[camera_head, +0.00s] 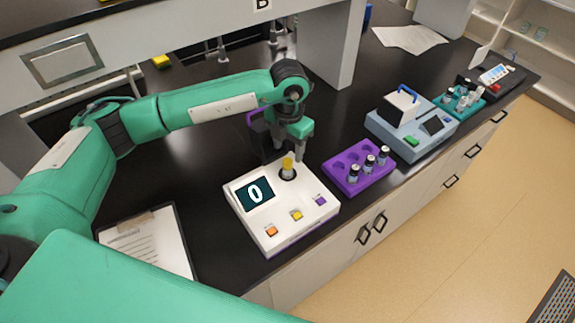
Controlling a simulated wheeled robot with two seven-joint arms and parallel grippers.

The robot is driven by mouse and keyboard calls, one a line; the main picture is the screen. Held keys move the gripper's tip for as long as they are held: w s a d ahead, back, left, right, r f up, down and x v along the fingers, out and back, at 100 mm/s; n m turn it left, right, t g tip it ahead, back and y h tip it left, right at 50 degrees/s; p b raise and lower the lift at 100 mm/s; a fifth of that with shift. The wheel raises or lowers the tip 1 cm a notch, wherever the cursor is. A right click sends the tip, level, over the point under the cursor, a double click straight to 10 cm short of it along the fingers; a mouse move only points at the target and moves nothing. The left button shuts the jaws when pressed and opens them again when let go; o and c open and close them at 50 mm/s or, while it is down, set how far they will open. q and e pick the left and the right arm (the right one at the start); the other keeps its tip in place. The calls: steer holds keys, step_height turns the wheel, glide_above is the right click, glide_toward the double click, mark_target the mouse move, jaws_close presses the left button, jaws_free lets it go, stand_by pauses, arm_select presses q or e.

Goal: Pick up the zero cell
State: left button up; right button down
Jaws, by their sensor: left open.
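The zero cell (287,166), a small vial with a yellow cap, stands upright in the round well of a white meter (252,216). The meter's dark screen (255,194) reads 0, and orange, yellow and purple buttons line its front. My left gripper (289,154) points down over the well. Its fingers are open and straddle the yellow cap or hang just above it; I cannot tell whether they touch it. The lower part of the cell is hidden in the well. My right gripper is not in view.
A clipboard (165,254) lies to the left. A shelf post (330,50) rises behind.

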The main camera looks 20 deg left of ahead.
mark_target(288, 161)
arm_select(q)
step_height(288, 161, down, 3)
steer(key=shift+w+r+p, duration=0.1)
steer(key=shift+p, duration=0.2)
steer(key=shift+f, duration=0.2)
steer(key=shift+f+p, duration=0.3)
steer(key=shift+p, duration=0.3)
steer(key=f+p, duration=0.1)
steer(key=f, duration=0.1)
steer(key=f+p, duration=0.1)
steer(key=f, duration=0.1)
steer(key=shift+s+a, duration=0.1)
steer(key=shift+s, duration=0.1)
steer(key=shift+f, duration=0.15)
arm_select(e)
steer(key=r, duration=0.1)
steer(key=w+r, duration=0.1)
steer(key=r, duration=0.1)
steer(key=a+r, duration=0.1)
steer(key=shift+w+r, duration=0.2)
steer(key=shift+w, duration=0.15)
arm_select(q)
steer(key=c, duration=0.9)
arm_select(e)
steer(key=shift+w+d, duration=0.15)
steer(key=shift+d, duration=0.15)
